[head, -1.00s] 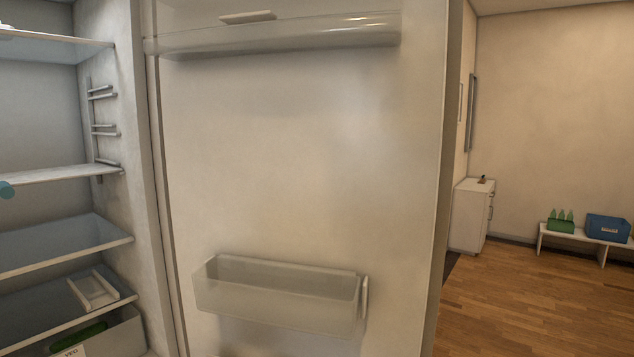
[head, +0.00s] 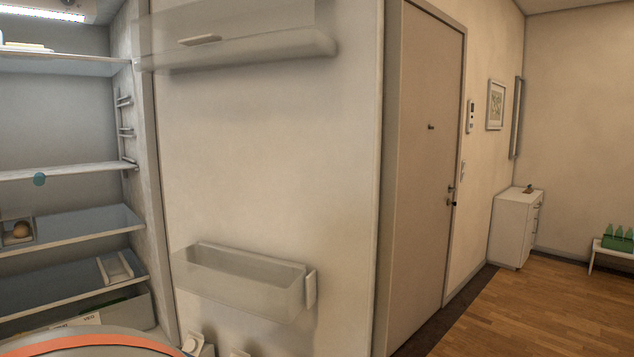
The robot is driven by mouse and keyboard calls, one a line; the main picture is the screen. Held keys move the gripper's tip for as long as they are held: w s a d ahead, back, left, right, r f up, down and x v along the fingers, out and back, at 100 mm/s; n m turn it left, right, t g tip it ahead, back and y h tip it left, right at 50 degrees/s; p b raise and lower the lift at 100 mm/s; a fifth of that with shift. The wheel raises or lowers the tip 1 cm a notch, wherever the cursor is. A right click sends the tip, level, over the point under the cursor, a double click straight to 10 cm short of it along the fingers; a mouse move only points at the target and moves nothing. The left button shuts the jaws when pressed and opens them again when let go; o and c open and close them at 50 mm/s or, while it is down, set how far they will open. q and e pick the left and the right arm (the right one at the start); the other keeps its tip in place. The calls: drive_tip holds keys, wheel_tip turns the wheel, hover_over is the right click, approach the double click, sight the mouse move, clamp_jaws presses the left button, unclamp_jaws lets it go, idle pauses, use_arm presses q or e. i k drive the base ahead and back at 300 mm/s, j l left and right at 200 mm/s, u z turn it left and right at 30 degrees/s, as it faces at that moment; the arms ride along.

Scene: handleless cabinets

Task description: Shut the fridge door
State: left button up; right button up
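The fridge door (head: 270,150) stands wide open in the head view. Its white inner face is toward me, with a clear upper shelf (head: 240,48) and a clear lower bin (head: 240,280). The door's free edge (head: 380,180) is on the right, and its hinge side meets the fridge body at the left. The open fridge interior (head: 62,130) shows several shelves at the left. Neither gripper shows in this view.
A room door (head: 428,160) stands behind the fridge door's free edge. A white cabinet (head: 514,228) and a low bench with green bottles (head: 618,238) are farther right. Wooden floor (head: 510,310) is free at the lower right. A rounded grey shape with an orange band crosses the bottom left.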

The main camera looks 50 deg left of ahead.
sight(283, 145)
drive_tip(key=i+l, duration=0.35)
drive_tip(key=i, duration=0.15)
drive_tip(key=i+l, duration=0.35)
drive_tip(key=i+u, duration=0.3)
drive_tip(key=u, duration=0.15)
drive_tip(key=i+u, duration=0.25)
drive_tip(key=u, duration=0.2)
drive_tip(key=i+l+u, duration=0.15)
drive_tip(key=i+u, duration=0.15)
drive_tip(key=u, duration=0.15)
drive_tip(key=i+u, duration=0.15)
drive_tip(key=u, duration=0.35)
drive_tip(key=i+u, duration=0.2)
drive_tip(key=u, duration=0.3)
drive_tip(key=i+l+u, duration=0.1)
drive_tip(key=u, duration=0.4)
drive_tip(key=i+l+u, duration=0.15)
drive_tip(key=u, duration=0.25)
drive_tip(key=i+l+u, duration=0.2)
drive_tip(key=u, duration=0.15)
drive_tip(key=i+l+u, duration=0.15)
drive_tip(key=l+u, duration=0.25)
drive_tip(key=k+l+u, duration=0.15)
drive_tip(key=k+j, duration=0.05)
drive_tip(key=k, duration=0.05)
